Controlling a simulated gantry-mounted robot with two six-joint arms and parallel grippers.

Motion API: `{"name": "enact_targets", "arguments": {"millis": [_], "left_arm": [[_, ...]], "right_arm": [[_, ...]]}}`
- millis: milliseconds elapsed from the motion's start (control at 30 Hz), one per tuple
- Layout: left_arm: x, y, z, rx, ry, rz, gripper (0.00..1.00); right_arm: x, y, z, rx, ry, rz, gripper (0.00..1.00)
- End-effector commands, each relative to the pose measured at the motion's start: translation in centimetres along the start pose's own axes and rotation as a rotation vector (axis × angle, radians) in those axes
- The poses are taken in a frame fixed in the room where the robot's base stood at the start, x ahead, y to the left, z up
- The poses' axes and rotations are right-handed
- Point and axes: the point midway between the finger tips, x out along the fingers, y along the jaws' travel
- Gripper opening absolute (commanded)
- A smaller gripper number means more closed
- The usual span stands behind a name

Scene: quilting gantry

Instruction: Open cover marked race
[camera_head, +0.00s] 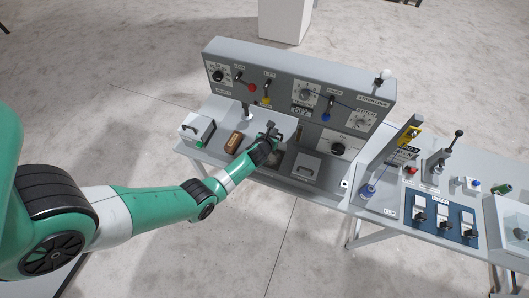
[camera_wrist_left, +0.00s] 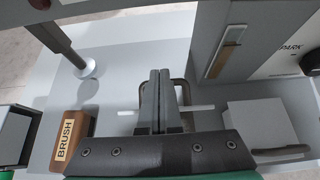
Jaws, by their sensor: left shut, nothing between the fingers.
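My left gripper (camera_head: 272,131) is shut and empty over the bench, in front of the upright panel. In the left wrist view its fingers (camera_wrist_left: 160,100) are together beside a dark looped handle (camera_wrist_left: 181,94); I cannot tell if they touch it. The part under the gripper is mostly hidden. A grey lidded box (camera_head: 305,166) with a handle stands to its right, and it also shows in the left wrist view (camera_wrist_left: 262,128). Another box (camera_head: 197,127) with a dark handle stands at the bench's left end. I cannot read the word race on any cover. My right gripper is out of view.
A brown block marked BRUSH (camera_head: 234,142) lies left of the gripper, close by. The grey panel (camera_head: 290,82) with knobs and levers rises behind. A post (camera_wrist_left: 62,45) stands near the block.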

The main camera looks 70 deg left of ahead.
Motion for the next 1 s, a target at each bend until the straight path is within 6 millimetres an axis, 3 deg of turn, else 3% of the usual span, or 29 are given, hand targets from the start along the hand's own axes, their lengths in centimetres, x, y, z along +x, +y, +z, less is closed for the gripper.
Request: {"name": "enact_targets", "arguments": {"millis": [333,1000], "left_arm": [[1.7,0.1,1.0,0.001,0.000,0.001,0.00],[1.8,0.0,1.1,0.000,0.000,0.000,0.00]], "right_arm": [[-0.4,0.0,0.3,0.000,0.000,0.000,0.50],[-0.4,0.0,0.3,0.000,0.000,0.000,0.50]]}}
